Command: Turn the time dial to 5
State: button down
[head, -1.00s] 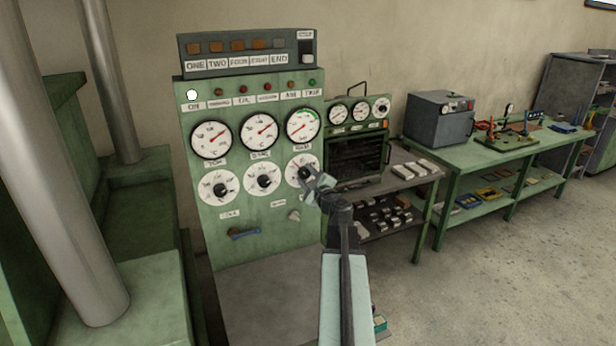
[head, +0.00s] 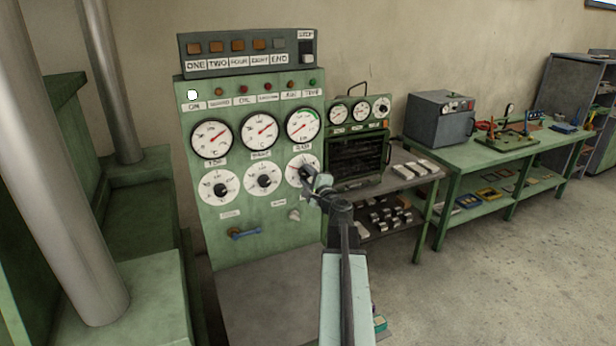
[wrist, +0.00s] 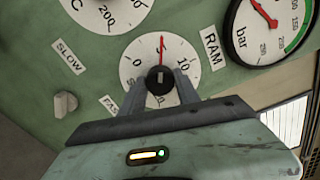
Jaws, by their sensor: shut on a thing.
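The time dial is a white round dial (wrist: 133,67) marked 0 and 10, with partly hidden lettering like "SEC". In the wrist view, its red pointer (wrist: 162,45) points up to the top mark between 0 and 10, covering the numeral there, which looks like a 5. My gripper (wrist: 160,84) is shut on the dial's black knob (wrist: 160,74), one finger on each side. The fingers hide the lower part of the dial. In the head view my gripper (head: 309,178) is at the right dial (head: 294,163) of the panel's lower row, and hides part of it.
The green panel (head: 262,228) carries more dials, gauges (head: 261,131) and a blue handle (head: 245,233). A small grey selector knob (wrist: 65,104) sits beside the SLOW and FAST labels. A bar gauge (wrist: 265,45) is close at upper right. A shelf (head: 400,165) stands to the right.

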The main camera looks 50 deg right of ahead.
jog(key=c, duration=0.9)
grip_release()
jog(key=shift+s, duration=0.1)
jog(key=v, duration=0.7)
jog(key=shift+s, duration=0.3)
jog(key=shift+a, duration=0.15)
